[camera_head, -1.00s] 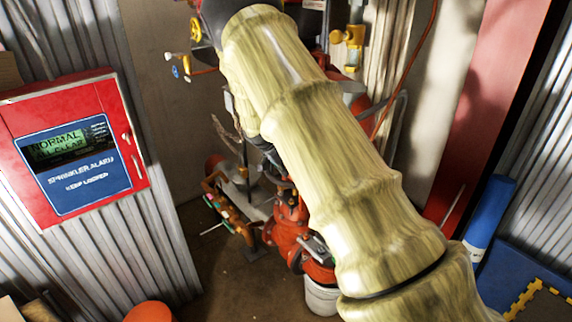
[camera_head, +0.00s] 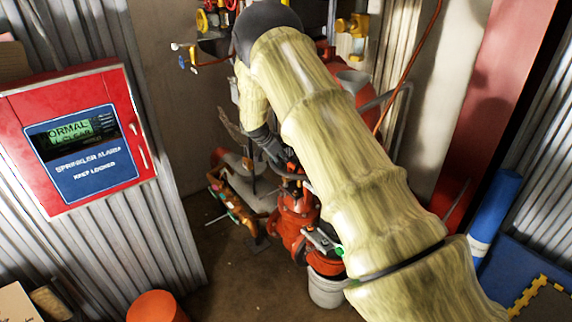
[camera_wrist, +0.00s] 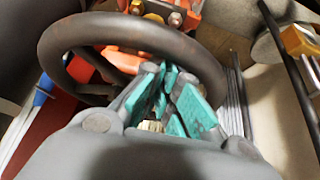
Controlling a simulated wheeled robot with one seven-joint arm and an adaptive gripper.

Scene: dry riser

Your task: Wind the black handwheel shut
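The black handwheel (camera_wrist: 130,28) fills the upper part of the wrist view, its dark rim curving from left to right with a spoke inside. My gripper (camera_wrist: 176,76) reaches in from below, its teal-padded fingers drawn close together at the right part of the rim. The tips overlap the rim in the picture; I cannot tell whether they grip it or only lie against it. In the head view my gripper (camera_head: 284,163) points down at the wheel above the red valve body (camera_head: 296,212). My forearm hides much of the wheel there.
A red sprinkler alarm box (camera_head: 75,135) hangs at the left. A white bucket (camera_head: 325,290) stands below the valve, and orange pipework (camera_head: 235,205) lies left of it. A blue cylinder (camera_head: 490,210) stands at the right. Some floor at lower left-centre is open.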

